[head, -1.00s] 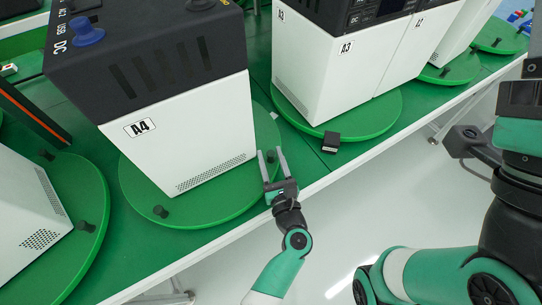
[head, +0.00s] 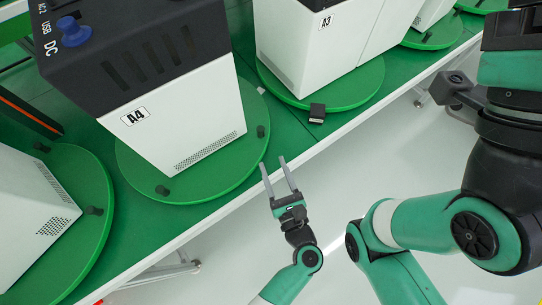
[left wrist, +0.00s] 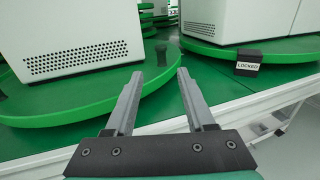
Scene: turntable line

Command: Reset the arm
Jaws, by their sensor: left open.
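My left gripper (head: 274,178) is open and empty, just off the front edge of the green table. Its two grey fingers show in the left wrist view (left wrist: 155,83) with a gap between them. The green turntable (head: 222,190) with the white and black A4 box (head: 190,125) lies beyond the fingertips, apart from them. A dark knob (head: 261,131) stands on the turntable's rim; it also shows in the left wrist view (left wrist: 161,54). My right gripper is not clearly visible; only arm links show at the right.
A small black block (head: 317,113) stands beside the A3 turntable (head: 350,96); its label reads LOCKED in the left wrist view (left wrist: 248,62). Another turntable (head: 75,165) with a white box is at left. The floor (head: 400,150) before the table is clear.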

